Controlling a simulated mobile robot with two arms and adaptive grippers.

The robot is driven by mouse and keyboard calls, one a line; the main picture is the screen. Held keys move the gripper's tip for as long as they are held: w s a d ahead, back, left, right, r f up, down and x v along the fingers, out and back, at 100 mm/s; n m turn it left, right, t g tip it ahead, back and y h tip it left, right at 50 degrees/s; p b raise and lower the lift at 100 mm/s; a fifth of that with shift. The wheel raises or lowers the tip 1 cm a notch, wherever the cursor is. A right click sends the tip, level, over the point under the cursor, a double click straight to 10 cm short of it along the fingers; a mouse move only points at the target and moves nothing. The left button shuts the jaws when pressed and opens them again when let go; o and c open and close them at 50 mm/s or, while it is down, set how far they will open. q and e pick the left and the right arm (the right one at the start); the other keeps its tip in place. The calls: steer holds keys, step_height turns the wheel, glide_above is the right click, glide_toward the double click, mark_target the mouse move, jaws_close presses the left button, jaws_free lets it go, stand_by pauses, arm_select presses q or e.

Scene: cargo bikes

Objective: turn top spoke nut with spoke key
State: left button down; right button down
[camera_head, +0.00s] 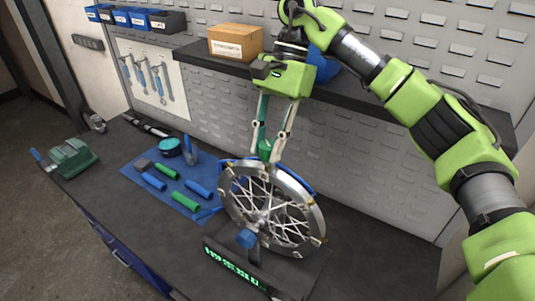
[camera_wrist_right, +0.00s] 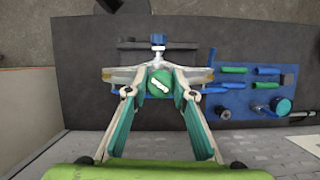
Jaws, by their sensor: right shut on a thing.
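The spoked wheel (camera_head: 312,213) stands upright in a dark truing stand (camera_head: 270,277) on the bench; small brass-coloured nuts show along its rim. My right gripper (camera_head: 267,148) points down over the top of the wheel. It is shut on a green spoke key (camera_head: 264,154), which sits right at the rim top. In the right wrist view the key's round green head (camera_wrist_right: 160,82) with a pale mark lies between the fingertips, over the rim (camera_wrist_right: 118,75). The top spoke nut is hidden under key and fingers; I cannot tell whether the key is seated on it. My left gripper is out of view.
A blue mat (camera_head: 176,201) with green and blue handled tools lies left of the wheel. A green vise (camera_head: 72,158) is at the bench's left end. A shelf (camera_head: 370,95) with a cardboard box (camera_head: 235,42) is behind my right arm.

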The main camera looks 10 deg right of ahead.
steer(key=shift+w+r, duration=0.1)
steer(key=shift+r, duration=0.2)
steer(key=shift+r+p, duration=1.75)
steer(key=shift+r, duration=0.5)
